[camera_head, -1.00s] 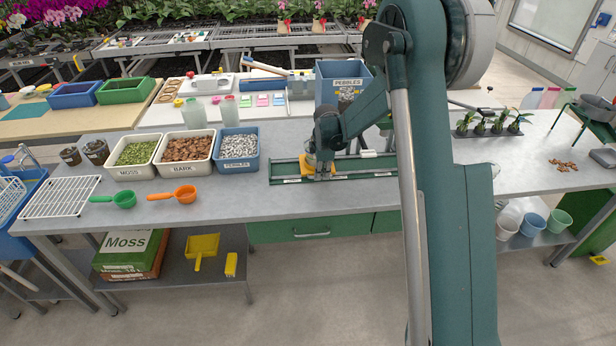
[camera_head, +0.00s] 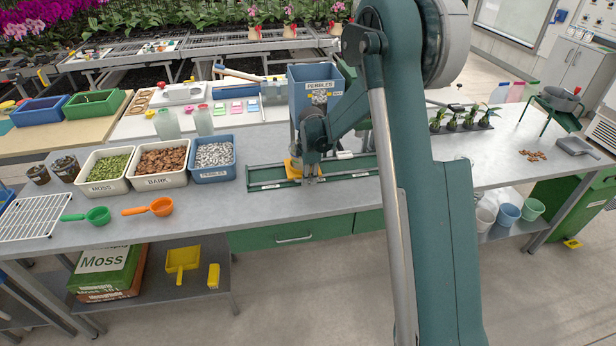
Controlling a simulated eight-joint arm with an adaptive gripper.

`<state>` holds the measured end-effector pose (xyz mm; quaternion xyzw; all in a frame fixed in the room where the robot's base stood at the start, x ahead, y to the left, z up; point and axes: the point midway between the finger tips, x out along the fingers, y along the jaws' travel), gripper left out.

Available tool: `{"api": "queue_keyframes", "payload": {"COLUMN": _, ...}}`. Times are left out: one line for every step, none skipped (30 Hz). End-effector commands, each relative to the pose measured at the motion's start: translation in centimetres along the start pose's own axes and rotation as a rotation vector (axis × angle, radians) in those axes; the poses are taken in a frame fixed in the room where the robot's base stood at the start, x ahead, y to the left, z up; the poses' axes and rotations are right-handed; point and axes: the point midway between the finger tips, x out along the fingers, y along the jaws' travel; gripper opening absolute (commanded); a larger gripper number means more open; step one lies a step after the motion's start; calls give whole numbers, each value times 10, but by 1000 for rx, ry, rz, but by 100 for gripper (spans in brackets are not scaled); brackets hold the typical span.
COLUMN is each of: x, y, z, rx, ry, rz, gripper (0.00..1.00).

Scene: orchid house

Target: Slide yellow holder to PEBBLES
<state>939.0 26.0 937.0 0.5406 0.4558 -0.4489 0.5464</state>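The yellow holder (camera_head: 291,169) sits on the green rail (camera_head: 259,180), left of the rail's middle, and is partly hidden by my gripper. The blue hopper labelled PEBBLES (camera_head: 313,83) stands behind the rail. Its lower part is largely hidden by my arm. My gripper (camera_head: 309,176) points down at the rail, at the right side of the yellow holder. The fingers are small here, and I cannot tell whether they touch or grip the holder. The labels along the rail's front are too small to read.
A blue pebbles bin (camera_head: 213,160), a bark bin (camera_head: 160,165) and a moss bin (camera_head: 105,172) stand left of the rail. A green scoop (camera_head: 97,215) and an orange scoop (camera_head: 160,207) lie in front. Potted seedlings (camera_head: 462,120) stand to the right. The bench front below the rail is clear.

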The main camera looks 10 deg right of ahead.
Motion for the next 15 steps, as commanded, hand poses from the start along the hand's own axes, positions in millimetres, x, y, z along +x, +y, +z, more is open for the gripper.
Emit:
{"api": "queue_keyframes", "payload": {"x": 0, "y": 0, "z": 0, "rx": 0, "ry": 0, "rz": 0, "gripper": 23}}
{"api": "queue_keyframes", "payload": {"x": -1, "y": 0, "z": 0, "rx": 0, "ry": 0, "rz": 0, "gripper": 23}}
{"api": "queue_keyframes", "payload": {"x": -2, "y": 0, "z": 0, "rx": 0, "ry": 0, "rz": 0, "gripper": 23}}
{"api": "queue_keyframes", "payload": {"x": -2, "y": 0, "z": 0, "rx": 0, "ry": 0, "rz": 0, "gripper": 23}}
{"api": "queue_keyframes", "payload": {"x": -3, "y": 0, "z": 0, "rx": 0, "ry": 0, "rz": 0, "gripper": 23}}
{"api": "queue_keyframes", "payload": {"x": -5, "y": 0, "z": 0, "rx": 0, "ry": 0, "rz": 0, "gripper": 23}}
{"api": "queue_keyframes", "payload": {"x": -6, "y": 0, "z": 0, "rx": 0, "ry": 0, "rz": 0, "gripper": 23}}
{"api": "queue_keyframes", "payload": {"x": -8, "y": 0, "z": 0, "rx": 0, "ry": 0, "rz": 0, "gripper": 23}}
{"api": "queue_keyframes", "payload": {"x": -11, "y": 0, "z": 0, "rx": 0, "ry": 0, "rz": 0, "gripper": 23}}
{"api": "queue_keyframes", "payload": {"x": -14, "y": 0, "z": 0, "rx": 0, "ry": 0, "rz": 0, "gripper": 23}}
{"api": "queue_keyframes", "payload": {"x": -17, "y": 0, "z": 0, "rx": 0, "ry": 0, "rz": 0, "gripper": 23}}
{"api": "queue_keyframes", "payload": {"x": -20, "y": 0, "z": 0, "rx": 0, "ry": 0, "rz": 0, "gripper": 23}}
{"api": "queue_keyframes", "payload": {"x": -23, "y": 0, "z": 0, "rx": 0, "ry": 0, "rz": 0, "gripper": 23}}
{"api": "queue_keyframes", "payload": {"x": -27, "y": 0, "z": 0, "rx": 0, "ry": 0, "rz": 0, "gripper": 23}}
{"api": "queue_keyframes", "payload": {"x": -31, "y": 0, "z": 0, "rx": 0, "ry": 0, "rz": 0, "gripper": 23}}
